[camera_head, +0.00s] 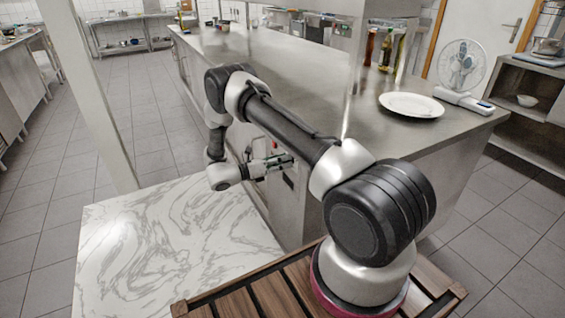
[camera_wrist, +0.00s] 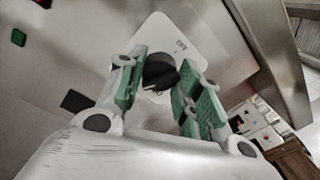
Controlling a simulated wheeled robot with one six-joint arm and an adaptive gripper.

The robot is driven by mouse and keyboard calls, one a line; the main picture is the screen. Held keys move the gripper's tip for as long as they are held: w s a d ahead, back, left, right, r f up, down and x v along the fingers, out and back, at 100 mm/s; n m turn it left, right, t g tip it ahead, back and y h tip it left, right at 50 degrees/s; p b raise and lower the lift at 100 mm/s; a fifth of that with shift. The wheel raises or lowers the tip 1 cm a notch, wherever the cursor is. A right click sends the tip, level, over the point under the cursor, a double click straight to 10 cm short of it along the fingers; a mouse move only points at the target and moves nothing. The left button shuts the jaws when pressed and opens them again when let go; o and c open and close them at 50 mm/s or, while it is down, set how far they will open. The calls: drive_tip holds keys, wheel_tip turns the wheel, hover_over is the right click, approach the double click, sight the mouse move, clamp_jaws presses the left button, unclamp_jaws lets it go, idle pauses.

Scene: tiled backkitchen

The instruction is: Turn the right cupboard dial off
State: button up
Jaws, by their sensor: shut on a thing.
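The cupboard dial (camera_wrist: 160,71) is a dark round knob on a white plate (camera_wrist: 178,38) in the wrist view. A small marking, perhaps "OFF", shows on the plate beyond the knob. The dial's exact turn is hard to read. My gripper (camera_wrist: 164,82) has green pads, one side left of the dial and the other right, and is shut on it. In the head view my gripper (camera_head: 270,164) reaches against the steel cupboard side (camera_head: 318,200); the dial itself is too small or hidden there.
Open tiled floor (camera_head: 150,120) lies left of the counter.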

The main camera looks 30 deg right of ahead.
drive_tip(key=shift+n, duration=0.3)
drive_tip(key=shift+s+m+t, duration=0.1)
drive_tip(key=shift+m+t, duration=0.35)
drive_tip(key=shift+m, duration=4.45)
drive_tip(key=shift+s+m+t, duration=0.1)
drive_tip(key=shift+m+t, duration=0.3)
drive_tip(key=shift+m, duration=4.5)
drive_tip(key=shift+s+m+t, duration=0.1)
drive_tip(key=shift+m+t, duration=0.35)
drive_tip(key=shift+m, duration=4.45)
drive_tip(key=o, duration=1)
drive_tip(key=shift+w, duration=0.1)
drive_tip(key=shift+o, duration=0.2)
